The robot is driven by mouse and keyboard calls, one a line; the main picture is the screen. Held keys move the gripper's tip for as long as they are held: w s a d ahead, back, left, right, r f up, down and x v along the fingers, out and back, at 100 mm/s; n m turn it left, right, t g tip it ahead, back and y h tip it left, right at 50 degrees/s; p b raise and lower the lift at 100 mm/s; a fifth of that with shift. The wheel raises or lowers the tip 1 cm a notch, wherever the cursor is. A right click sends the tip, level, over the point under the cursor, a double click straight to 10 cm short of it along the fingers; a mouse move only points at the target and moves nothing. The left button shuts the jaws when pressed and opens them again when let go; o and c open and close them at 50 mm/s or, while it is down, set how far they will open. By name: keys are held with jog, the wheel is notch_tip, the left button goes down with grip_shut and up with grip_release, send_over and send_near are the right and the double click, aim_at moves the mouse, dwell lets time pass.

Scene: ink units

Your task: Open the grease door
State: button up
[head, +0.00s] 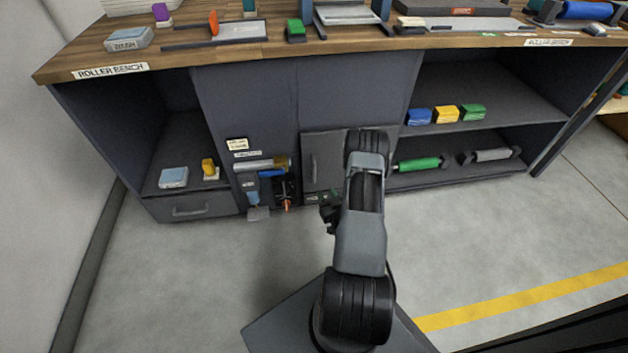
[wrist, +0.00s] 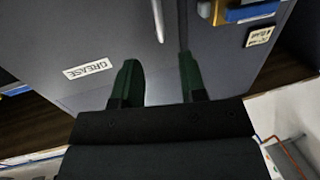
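The grease door (head: 325,150) is a grey panel low in the middle of the bench, and it looks closed. It fills much of the wrist view (wrist: 90,35), where its white GREASE label (wrist: 88,69) shows. Its pale bar handle (wrist: 158,20) also shows in the head view (head: 313,168). My gripper (wrist: 158,65) is open, with its two dark green fingers apart and nothing seen between them. The handle appears beyond the fingertips, between their lines. In the head view my gripper (head: 329,208) is low before the door, and my arm hides the door's right part.
Left of the door is an open niche with hanging tools, including a blue-handled scraper (head: 253,195). Right is a shelf (head: 510,92) with coloured blocks and a green roller (head: 418,164). A drawer (head: 190,208) is at lower left. The floor in front is clear.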

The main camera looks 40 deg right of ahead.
aim_at(314, 181)
jog(key=b+x, duration=0.4)
jog(key=x, duration=0.9)
jog(key=shift+d+f, duration=0.15)
jog(key=shift+c, duration=0.4)
grip_shut()
